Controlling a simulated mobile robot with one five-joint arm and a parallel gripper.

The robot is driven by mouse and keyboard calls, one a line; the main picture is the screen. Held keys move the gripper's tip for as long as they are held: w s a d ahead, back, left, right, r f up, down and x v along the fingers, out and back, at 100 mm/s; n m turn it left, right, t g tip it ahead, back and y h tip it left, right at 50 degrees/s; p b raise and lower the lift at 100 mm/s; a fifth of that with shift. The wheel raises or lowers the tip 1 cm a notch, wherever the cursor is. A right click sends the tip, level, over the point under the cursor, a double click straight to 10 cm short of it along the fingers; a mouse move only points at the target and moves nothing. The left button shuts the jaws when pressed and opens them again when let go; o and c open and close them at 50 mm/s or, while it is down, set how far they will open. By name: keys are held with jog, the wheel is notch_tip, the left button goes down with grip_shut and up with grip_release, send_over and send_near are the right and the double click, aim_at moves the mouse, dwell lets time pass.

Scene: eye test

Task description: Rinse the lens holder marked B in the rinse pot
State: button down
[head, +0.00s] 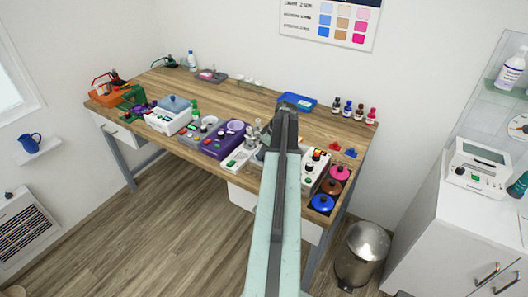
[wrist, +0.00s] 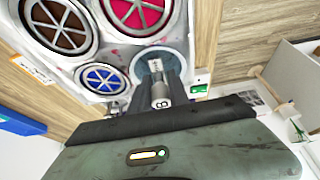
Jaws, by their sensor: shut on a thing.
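In the wrist view my gripper (wrist: 160,82) is shut on a small pale lens holder (wrist: 161,98) with a dark letter B on its near end. The holder's far end is at or over a round pot with a pale grey-blue inside (wrist: 147,58), which could be the rinse pot. I cannot tell whether the holder touches its contents. Beside it, in the same pale stained block, are a brown pot (wrist: 60,24), a magenta pot (wrist: 137,11) and a blue pot (wrist: 100,78). In the head view my arm hides the gripper and holder.
The wooden bench (head: 222,97) is crowded along its front edge. A purple unit (head: 222,141) stands left of my arm. A blue tray (head: 297,100) is behind.

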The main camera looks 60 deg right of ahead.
jog(key=shift+f+b, duration=0.4)
jog(key=shift+f, duration=0.05)
jog(key=shift+r, duration=0.2)
jog(key=shift+f, duration=0.2)
dwell(0.7)
jog(key=shift+r, duration=0.2)
dwell(0.6)
jog(key=shift+f, duration=0.1)
dwell(1.1)
notch_tip(320, 180, up, 8)
jog(key=p, duration=0.7)
jog(key=shift+f+p, duration=0.2)
jog(key=shift+p, duration=0.2)
jog(key=shift+f, duration=0.1)
dwell(0.8)
